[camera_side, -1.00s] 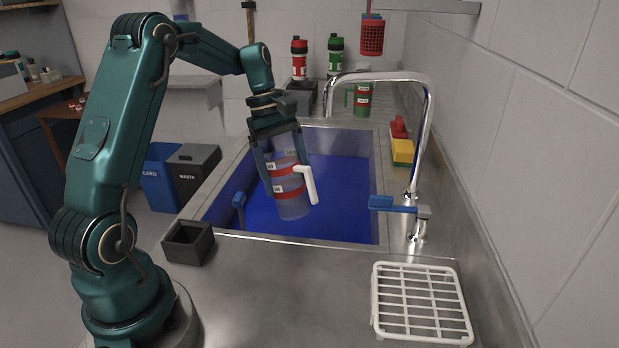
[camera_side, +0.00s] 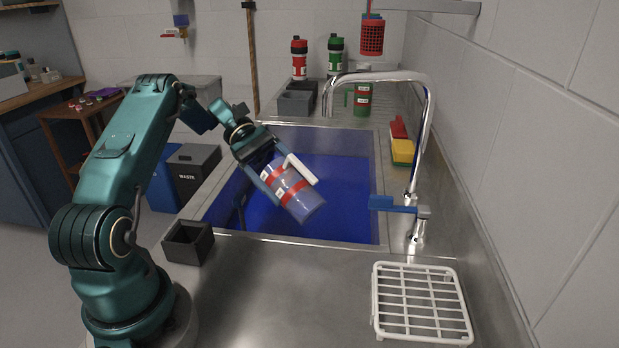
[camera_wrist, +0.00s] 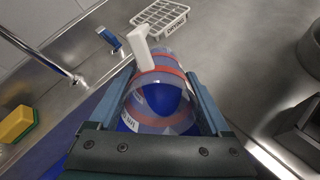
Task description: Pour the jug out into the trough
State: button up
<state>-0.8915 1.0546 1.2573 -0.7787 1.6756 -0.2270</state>
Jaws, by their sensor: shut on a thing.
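The jug (camera_side: 290,189) is clear with red bands, white labels and a white handle (camera_side: 300,169). My gripper (camera_side: 286,186) is shut on its sides and holds it over the trough (camera_side: 345,190), a steel-rimmed basin with a deep blue inside. The jug is strongly tilted, its far end pointing down to the right and its handle on the upper side. In the wrist view the jug (camera_wrist: 158,75) sits between the two fingers, with blue showing through it. I cannot tell whether liquid is in it or running out.
A tap (camera_side: 425,120) with a blue lever (camera_side: 392,204) arches on the right. A white rack (camera_side: 420,300) lies at the front right, a dark square holder (camera_side: 188,242) at the front left. Sponges (camera_side: 401,150) and bottles (camera_side: 299,60) stand along the right and back.

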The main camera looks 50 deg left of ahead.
dwell(0.4)
jog(key=shift+t+h, duration=0.3)
jog(key=shift+h, duration=0.9)
jog(key=shift+h, duration=1.1)
jog(key=shift+r, duration=0.1)
